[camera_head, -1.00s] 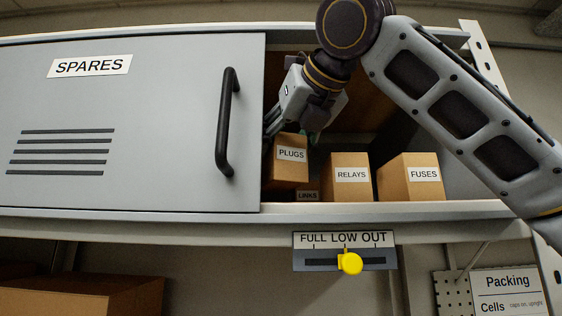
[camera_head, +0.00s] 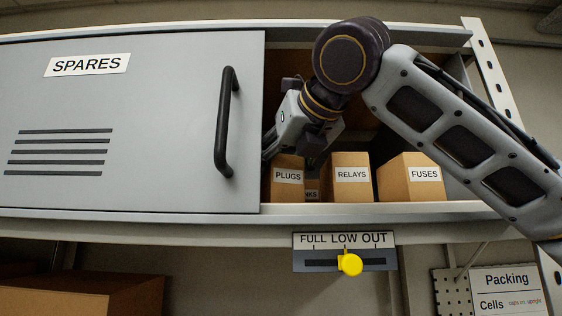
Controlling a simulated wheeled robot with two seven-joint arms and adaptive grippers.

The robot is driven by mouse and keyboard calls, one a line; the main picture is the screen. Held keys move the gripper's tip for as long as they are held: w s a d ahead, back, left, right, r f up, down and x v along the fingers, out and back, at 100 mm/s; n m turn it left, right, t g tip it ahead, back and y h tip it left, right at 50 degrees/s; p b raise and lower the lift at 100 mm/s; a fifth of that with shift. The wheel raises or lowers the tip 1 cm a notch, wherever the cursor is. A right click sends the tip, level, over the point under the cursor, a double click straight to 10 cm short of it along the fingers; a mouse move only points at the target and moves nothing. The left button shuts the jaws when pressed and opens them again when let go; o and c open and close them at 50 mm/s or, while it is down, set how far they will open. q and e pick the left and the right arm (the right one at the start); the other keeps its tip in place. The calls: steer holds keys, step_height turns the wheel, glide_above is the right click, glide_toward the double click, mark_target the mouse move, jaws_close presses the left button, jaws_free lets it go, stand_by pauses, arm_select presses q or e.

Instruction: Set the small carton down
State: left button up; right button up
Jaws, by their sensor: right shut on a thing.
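The small carton labelled PLUGS (camera_head: 286,190) is at the left end of the cabinet opening, its base at about the shelf front's level. My right gripper (camera_head: 280,154) is shut on it from above and behind; the fingertips are mostly hidden. I cannot tell whether the carton touches the shelf. A carton labelled RELAYS (camera_head: 350,188) stands to its right, and one labelled FUSES (camera_head: 412,188) stands farther right. My left gripper is not in view.
A grey sliding door (camera_head: 150,110) marked SPARES, with a black handle (camera_head: 226,122), closes the left of the cabinet. The shelf edge (camera_head: 390,212) runs below the cartons. Under it is a FULL LOW OUT slider with a yellow knob (camera_head: 350,264). A cardboard box (camera_head: 80,296) is lower left.

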steer(key=shift+f, duration=0.15)
steer(key=o, duration=0.9)
steer(key=shift+b+v, duration=1.25)
steer(key=shift+v, duration=4.8)
steer(key=shift+a, duration=0.15)
